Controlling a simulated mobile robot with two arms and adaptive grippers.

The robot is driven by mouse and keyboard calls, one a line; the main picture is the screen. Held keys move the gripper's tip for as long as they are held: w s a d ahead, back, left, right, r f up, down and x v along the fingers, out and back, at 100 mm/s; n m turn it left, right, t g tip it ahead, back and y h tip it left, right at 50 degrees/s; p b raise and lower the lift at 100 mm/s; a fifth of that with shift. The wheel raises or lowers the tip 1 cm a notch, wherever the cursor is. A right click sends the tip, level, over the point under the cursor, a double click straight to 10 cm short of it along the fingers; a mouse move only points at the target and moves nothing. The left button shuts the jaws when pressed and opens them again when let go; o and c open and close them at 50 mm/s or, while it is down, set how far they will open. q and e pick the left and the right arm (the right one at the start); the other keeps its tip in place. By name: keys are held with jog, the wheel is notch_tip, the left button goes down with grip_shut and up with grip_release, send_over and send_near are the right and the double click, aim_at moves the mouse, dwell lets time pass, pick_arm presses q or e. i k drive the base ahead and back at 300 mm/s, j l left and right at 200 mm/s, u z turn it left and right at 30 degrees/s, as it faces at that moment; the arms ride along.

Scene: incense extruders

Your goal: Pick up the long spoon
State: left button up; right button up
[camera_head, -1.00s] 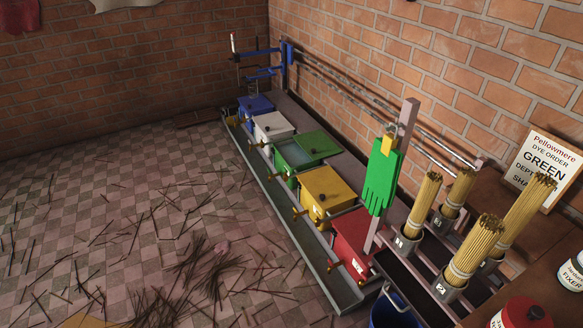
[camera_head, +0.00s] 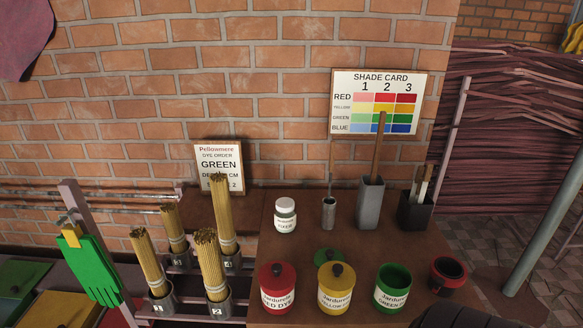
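No spoon bowl shows in the head view, so I cannot tell for sure which handle is the long spoon's. A long thin handle (camera_head: 331,165) stands upright in a small metal cup (camera_head: 329,213) on the brown table. To its right, a wider wooden handle (camera_head: 380,145) rises from a tall grey container (camera_head: 370,204). The lower ends of both are hidden inside their holders.
On the table (camera_head: 285,245) stand a red jar (camera_head: 278,290), yellow jar (camera_head: 336,290), open green jar (camera_head: 391,290), red pot (camera_head: 447,275), white fixer bottle (camera_head: 285,216) and black tool holder (camera_head: 415,211). A green lid (camera_head: 327,256) lies behind the yellow jar. Incense bundles (camera_head: 222,215) stand left.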

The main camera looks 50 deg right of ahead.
aim_at(333, 143)
jog(key=z, duration=1.7)
jog(key=i+l+u, duration=0.15)
jog(key=u, duration=0.35)
jog(key=i+l+u, duration=0.1)
jog(key=u, duration=0.35)
jog(key=l+u, duration=0.25)
jog(key=u, duration=0.25)
